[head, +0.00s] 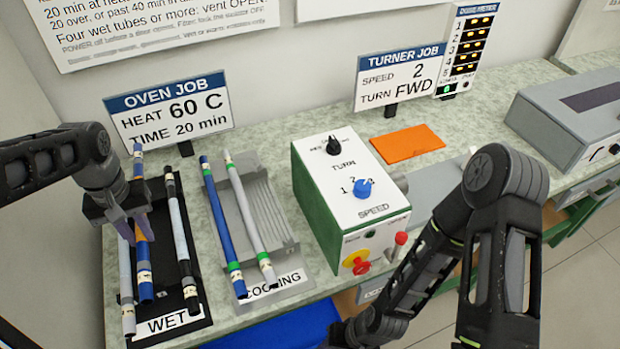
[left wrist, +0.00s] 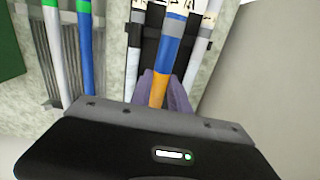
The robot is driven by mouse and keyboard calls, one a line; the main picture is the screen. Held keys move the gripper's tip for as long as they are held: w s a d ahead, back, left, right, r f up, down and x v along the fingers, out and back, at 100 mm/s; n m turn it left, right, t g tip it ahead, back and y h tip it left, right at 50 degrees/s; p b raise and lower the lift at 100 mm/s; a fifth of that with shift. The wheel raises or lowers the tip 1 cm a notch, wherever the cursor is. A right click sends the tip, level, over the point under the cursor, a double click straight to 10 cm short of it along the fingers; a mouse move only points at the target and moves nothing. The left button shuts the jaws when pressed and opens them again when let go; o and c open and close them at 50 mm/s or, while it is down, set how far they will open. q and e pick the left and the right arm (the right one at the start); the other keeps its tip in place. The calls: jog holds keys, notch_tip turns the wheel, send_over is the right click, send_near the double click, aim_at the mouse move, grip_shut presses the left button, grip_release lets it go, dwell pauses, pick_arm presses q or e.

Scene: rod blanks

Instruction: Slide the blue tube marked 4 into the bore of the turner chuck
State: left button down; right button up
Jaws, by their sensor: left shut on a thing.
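A blue tube with an orange band (head: 145,276) is at the WET rack, between a white tube and a pale tube with black ends. My left gripper (head: 130,222) is shut on this tube around its orange part. The left wrist view shows the tube (left wrist: 170,55) between the purple fingers (left wrist: 164,92). I cannot read a 4 on it, nor tell whether it is lifted clear of the rack. The turner (head: 348,195) is a white-topped green box with a blue speed knob. Its chuck bore cannot be made out. My right arm is in view, but its gripper is not.
The WET rack (head: 172,329) also holds the white tube (head: 126,285) and the black-ended tube (head: 180,235). The COOLING rack (head: 272,222), with a blue and a white green-banded tube, stands between it and the turner. An orange mat (head: 407,143) lies behind the turner.

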pick_arm(q)
jog(key=w+d+f+m, duration=0.1)
jog(key=w+d+m, duration=0.2)
jog(key=w+d, duration=0.6)
jog(key=d, duration=0.3)
jog(key=shift+w+d+f+m, duration=0.2)
jog(key=shift+d+m, duration=0.05)
jog(key=shift+m, duration=0.05)
